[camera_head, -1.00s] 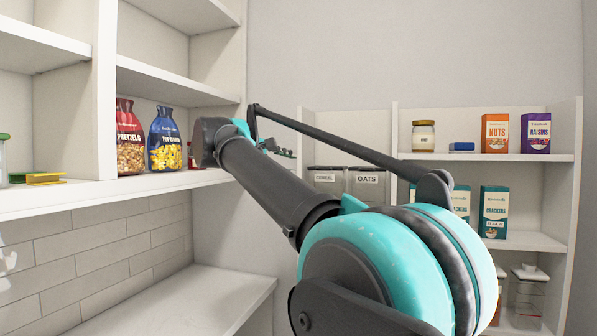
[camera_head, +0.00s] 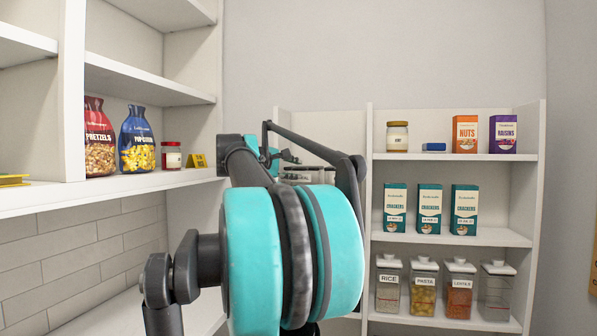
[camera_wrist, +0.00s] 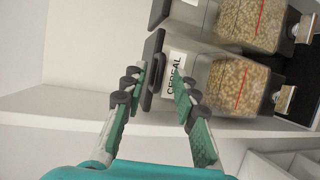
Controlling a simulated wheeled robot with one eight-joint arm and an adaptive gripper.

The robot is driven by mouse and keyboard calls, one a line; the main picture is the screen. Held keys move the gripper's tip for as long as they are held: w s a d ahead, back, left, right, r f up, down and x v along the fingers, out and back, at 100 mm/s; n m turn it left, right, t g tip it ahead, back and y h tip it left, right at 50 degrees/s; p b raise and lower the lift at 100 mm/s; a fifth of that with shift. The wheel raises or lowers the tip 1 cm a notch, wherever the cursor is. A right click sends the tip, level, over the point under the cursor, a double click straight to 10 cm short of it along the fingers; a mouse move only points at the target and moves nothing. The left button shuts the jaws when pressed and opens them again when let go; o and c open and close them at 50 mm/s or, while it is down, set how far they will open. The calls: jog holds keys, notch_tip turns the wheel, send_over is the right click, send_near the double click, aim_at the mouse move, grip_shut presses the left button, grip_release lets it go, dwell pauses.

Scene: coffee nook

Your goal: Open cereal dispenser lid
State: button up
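The cereal dispenser (camera_wrist: 235,88) lies sideways in the wrist view, with a clear body full of cereal and a white CEREAL label. Its dark lid (camera_wrist: 152,68) with a raised handle is just ahead of my gripper (camera_wrist: 160,85). My gripper's green-padded fingers are spread, one on each side of the lid's handle area. I cannot tell whether they touch it. In the head view the tops of the dispensers (camera_head: 305,174) show only partly behind my arm. My gripper is small and mostly hidden there.
A second filled dispenser (camera_wrist: 247,20) stands beside the first, with its dark lid (camera_wrist: 158,12) close by. The right shelf unit (camera_head: 450,238) holds cracker boxes and jars. The left shelf (camera_head: 130,186) holds pretzels (camera_head: 99,140), popcorn (camera_head: 137,142) and a red-lidded jar (camera_head: 172,156).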

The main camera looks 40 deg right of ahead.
jog(key=shift+x, duration=1.35)
jog(key=shift+c, duration=0.4)
grip_shut()
jog(key=shift+s, duration=0.1)
